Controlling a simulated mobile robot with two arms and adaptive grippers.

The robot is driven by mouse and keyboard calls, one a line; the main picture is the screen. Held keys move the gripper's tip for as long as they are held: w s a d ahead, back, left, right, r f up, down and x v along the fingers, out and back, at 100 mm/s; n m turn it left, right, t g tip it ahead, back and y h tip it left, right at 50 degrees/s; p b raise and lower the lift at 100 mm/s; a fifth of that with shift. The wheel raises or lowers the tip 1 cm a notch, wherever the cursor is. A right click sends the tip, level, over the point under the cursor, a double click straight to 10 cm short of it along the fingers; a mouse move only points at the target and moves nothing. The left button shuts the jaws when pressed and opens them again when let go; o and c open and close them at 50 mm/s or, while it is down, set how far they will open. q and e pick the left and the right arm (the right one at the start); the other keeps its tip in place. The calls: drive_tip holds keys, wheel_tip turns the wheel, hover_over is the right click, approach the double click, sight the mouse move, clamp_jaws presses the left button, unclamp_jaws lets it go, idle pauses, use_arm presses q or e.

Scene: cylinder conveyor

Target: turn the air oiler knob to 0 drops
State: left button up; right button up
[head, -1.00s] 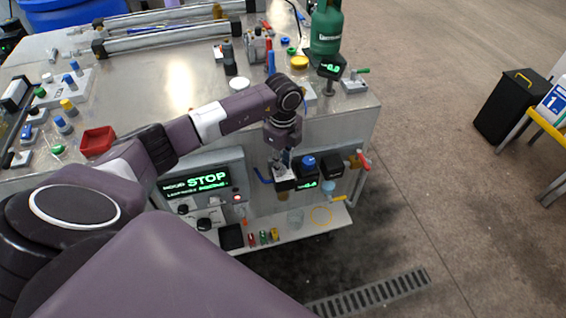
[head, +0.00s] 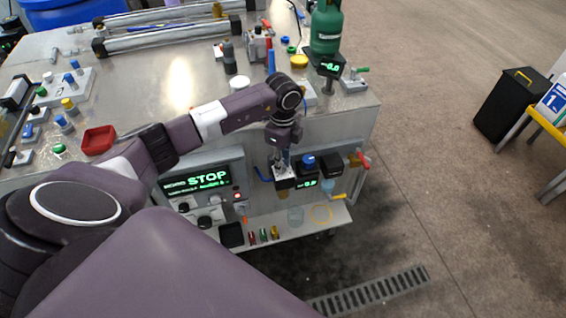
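A row of air units is mounted on the bench's front side. The leftmost unit (head: 284,184) has a pale and dark body with an amber bowl below it. Beside it is a unit with a blue knob (head: 308,160) and a green-lit readout (head: 306,184). A black unit (head: 332,168) with a light-blue bowl follows on the right. My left gripper (head: 281,168) points down directly above the leftmost unit, at its top. Its fingers hide that top, and I cannot tell whether they touch or grip a knob. No drop setting is legible. My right gripper is out of view.
A panel (head: 202,190) showing STOP in green sits left of the units. A shelf (head: 305,213) below holds small coloured parts. A red-handled valve (head: 361,160) is close on the right. A green bottle (head: 326,28) stands on the bench top (head: 150,85).

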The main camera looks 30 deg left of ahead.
use_arm(q)
drive_tip(key=o, duration=0.3)
drive_tip(key=shift+o, duration=0.2)
wheel_tip(320, 180, up, 12)
idle(0.4)
idle(0.3)
